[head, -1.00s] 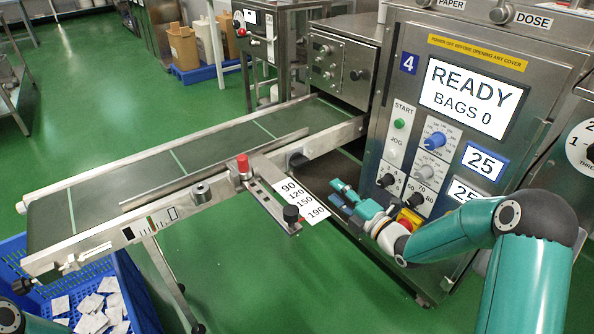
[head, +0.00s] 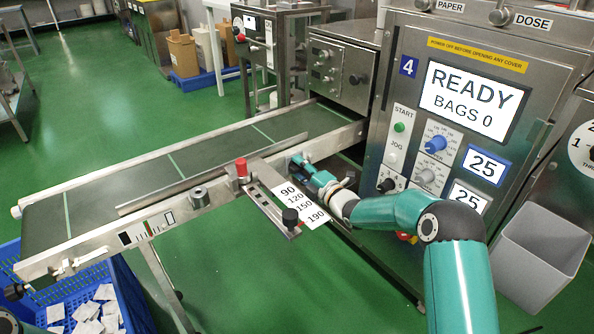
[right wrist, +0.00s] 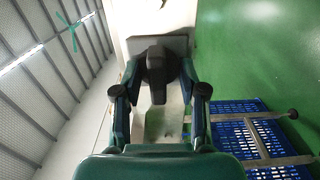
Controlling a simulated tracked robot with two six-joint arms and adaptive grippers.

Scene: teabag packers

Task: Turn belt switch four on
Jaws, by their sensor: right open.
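The belt switch is a black knob (right wrist: 156,72) on a grey plate (right wrist: 175,43) in the right wrist view. In the head view it sits on the conveyor's near side rail, where my gripper now largely hides it. My right gripper (head: 297,163) is at that spot on the rail, left of machine four's panel (head: 408,67). In the right wrist view its open fingers (right wrist: 160,98) stand on either side of the knob. I cannot tell whether they touch it. Which way the knob is turned is unclear.
The conveyor (head: 150,175) runs from the machine toward the lower left. A red-topped knob (head: 242,168) and a number scale plate (head: 318,215) are close to my right gripper. A blue crate (head: 130,292) with teabags stands lower left; a grey bin (head: 545,250) stands right.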

